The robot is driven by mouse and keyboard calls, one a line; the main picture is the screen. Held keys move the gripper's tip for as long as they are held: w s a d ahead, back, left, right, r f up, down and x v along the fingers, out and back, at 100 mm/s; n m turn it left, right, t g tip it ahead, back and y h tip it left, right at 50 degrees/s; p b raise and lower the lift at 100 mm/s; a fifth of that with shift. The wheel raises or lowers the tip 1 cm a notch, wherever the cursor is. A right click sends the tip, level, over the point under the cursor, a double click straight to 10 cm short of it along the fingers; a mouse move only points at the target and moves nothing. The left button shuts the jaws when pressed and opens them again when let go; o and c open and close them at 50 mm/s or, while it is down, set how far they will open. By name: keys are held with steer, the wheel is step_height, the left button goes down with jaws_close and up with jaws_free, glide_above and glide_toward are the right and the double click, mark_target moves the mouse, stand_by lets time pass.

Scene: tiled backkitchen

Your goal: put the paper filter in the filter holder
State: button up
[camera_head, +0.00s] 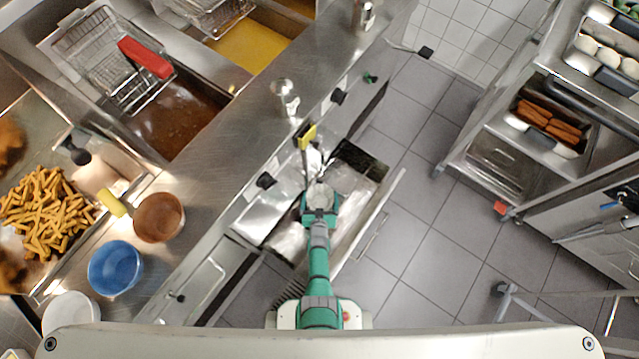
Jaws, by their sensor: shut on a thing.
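A pulled-out metal drawer (384,208) below the fryer counter appears to be the filter holder. A pale, shiny sheet-like surface (352,208), which looks like the paper filter, spreads over much of its opening on both sides of my arm. A dark strip of the drawer's inside shows at its upper right end. My green gripper (320,190) is over the drawer, shut at the pale material. The fingertips are small, and my arm hides the middle of the sheet. I cannot tell whether the sheet lies flat on the drawer floor or is held above it.
A yellow-ended tool (306,136) stands close beyond my gripper. Black knobs (266,180) line the counter front. Fryer baskets (105,60), fries (45,210), a brown bowl (159,217) and a blue bowl (115,268) are at left. Tiled floor (425,190) is clear, with a shelving rack (500,160) at right.

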steer(key=o, duration=0.7)
steer(key=shift+f, duration=0.1)
steer(key=shift+o, duration=0.2)
steer(key=s+r+t, duration=0.2)
steer(key=s+r, duration=2.3)
steer(key=r, duration=0.1)
steer(key=s+r, duration=0.2)
steer(key=r, duration=1)
steer(key=s+r+t, duration=0.1)
steer(key=s+r, duration=0.2)
steer(key=r, duration=1)
steer(key=shift+a, duration=0.15)
